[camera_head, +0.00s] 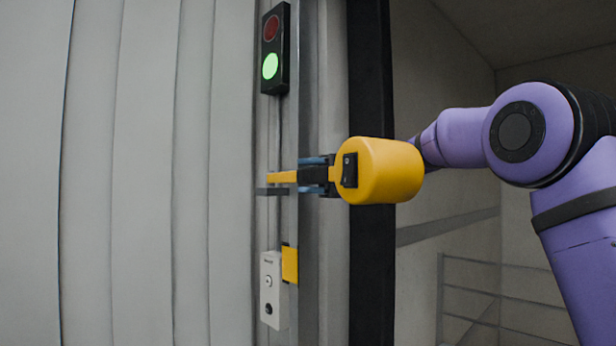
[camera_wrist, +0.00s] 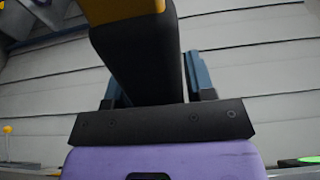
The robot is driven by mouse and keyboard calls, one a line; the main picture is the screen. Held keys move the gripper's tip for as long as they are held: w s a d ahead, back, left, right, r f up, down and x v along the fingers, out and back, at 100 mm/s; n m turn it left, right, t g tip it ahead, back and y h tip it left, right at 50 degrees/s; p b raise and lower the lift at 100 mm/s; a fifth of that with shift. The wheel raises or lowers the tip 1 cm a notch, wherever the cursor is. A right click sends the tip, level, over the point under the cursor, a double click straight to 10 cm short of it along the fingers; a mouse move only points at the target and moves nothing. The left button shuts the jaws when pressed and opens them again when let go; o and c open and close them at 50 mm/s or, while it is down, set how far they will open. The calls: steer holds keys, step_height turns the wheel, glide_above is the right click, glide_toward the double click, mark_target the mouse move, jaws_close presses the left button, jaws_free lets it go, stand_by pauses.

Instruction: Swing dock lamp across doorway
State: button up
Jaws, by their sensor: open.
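The dock lamp has a yellow rounded head (camera_head: 388,171) with a black switch on its side. Its yellow arm (camera_head: 283,177) runs left to a grey bracket on the wall. My gripper (camera_head: 315,175) is open, with one blue finger above and one below a black section at the lamp's arm. In the wrist view the fingers (camera_wrist: 156,85) stand on either side of a black bar with a yellow end (camera_wrist: 125,9). I cannot tell whether either finger touches it. The lamp head hides my wrist in the head view.
A signal light (camera_head: 275,48) with its green lamp lit hangs above the bracket. A white control box (camera_head: 270,290) with a yellow piece beside it is below. The dark doorway edge (camera_head: 371,260) stands behind the lamp head. Railings (camera_head: 480,290) show through the opening.

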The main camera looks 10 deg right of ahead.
steer(key=shift+o, duration=0.9)
steer(key=v, duration=1)
steer(key=shift+d, duration=0.35)
steer(key=shift+w, duration=0.15)
